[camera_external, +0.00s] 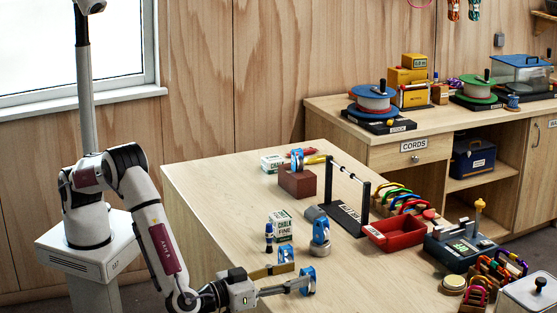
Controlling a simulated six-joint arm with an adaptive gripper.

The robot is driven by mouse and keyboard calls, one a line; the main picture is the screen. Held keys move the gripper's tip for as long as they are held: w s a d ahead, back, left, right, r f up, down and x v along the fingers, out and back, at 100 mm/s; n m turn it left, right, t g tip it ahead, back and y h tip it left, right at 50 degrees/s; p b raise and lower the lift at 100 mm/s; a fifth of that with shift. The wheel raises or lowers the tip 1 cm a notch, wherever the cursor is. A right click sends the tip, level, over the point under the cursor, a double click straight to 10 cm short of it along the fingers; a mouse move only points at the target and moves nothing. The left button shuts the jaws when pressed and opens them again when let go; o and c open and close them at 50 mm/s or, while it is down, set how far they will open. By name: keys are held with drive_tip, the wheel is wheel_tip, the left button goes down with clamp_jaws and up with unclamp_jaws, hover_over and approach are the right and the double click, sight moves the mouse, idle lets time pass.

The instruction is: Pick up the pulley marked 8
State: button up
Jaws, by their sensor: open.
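Several blue-and-silver pulleys are on the wooden table. One pulley (308,284) stands at the tip of my gripper's lower finger. Another pulley (286,256) stands just behind the upper finger. A third pulley (320,238) stands farther back on a grey base, and one more pulley (297,160) is on top of a brown block (297,183). No number on any pulley is legible, so I cannot tell which is marked 8. My gripper (292,277) is low over the table's near part, pointing right, fingers apart. I see nothing held between them; contact with the pulleys is unclear.
A white-and-green chalk box (281,226) and a small blue bottle (269,238) stand behind my gripper. A black stand with a rail (345,218), a red tray (394,234) and a scale-like device (461,247) occupy the right. The table's left part (215,195) is clear.

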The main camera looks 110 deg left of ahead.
sight(302, 273)
drive_tip(key=shift+x, duration=2.25)
drive_tip(key=shift+w+d, duration=0.1)
clamp_jaws()
